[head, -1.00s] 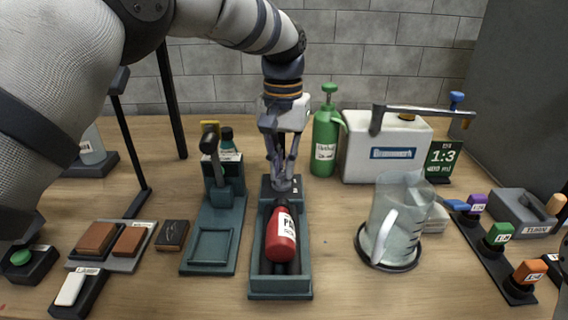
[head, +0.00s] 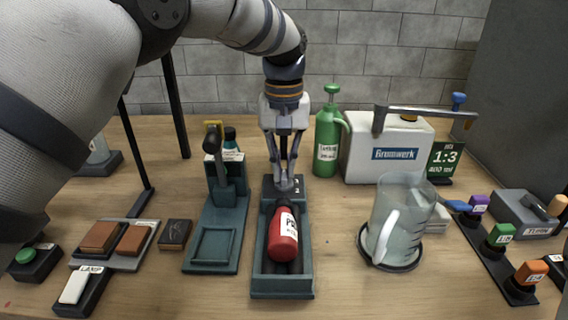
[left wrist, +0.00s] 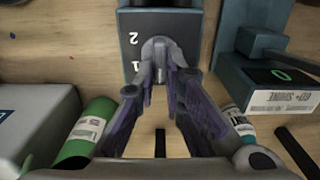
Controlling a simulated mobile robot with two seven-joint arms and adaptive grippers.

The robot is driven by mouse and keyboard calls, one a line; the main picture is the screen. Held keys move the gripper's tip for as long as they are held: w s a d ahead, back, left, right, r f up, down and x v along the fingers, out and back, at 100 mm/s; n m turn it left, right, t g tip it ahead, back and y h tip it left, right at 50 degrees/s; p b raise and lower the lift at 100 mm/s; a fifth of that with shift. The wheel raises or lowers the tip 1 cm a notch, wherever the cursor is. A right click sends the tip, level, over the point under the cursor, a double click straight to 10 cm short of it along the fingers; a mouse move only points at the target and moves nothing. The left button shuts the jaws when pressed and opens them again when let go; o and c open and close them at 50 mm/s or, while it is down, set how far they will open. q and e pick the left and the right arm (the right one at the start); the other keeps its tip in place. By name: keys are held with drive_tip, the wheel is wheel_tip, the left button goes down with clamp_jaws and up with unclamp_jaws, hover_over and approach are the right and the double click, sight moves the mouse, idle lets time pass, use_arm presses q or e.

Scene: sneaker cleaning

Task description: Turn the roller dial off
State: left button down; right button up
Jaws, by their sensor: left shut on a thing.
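The roller station (head: 258,270) is a dark teal tray on the table, with a red bottle (head: 284,240) lying in its trough. Its raised back block carries the dial, mostly hidden by my fingers in the head view. In the left wrist view the grey dial (left wrist: 160,45) stands on the dark block (left wrist: 190,25), with the marks 2 and 1 beside it. My left gripper (head: 285,184) points down onto the block and is shut on the dial. Its fingers (left wrist: 161,78) also show in the left wrist view. My right gripper is not in view.
A teal press stand (head: 213,248) is close on the left. A green pump bottle (head: 327,140) and a white tank (head: 372,160) stand behind to the right. A clear jug (head: 398,220) stands at right. Brown blocks (head: 100,237) lie far left.

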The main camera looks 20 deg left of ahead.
sight(284, 170)
use_arm(q)
drive_tip(key=c, duration=1.7)
unclamp_jaws()
wheel_tip(284, 170, up, 12)
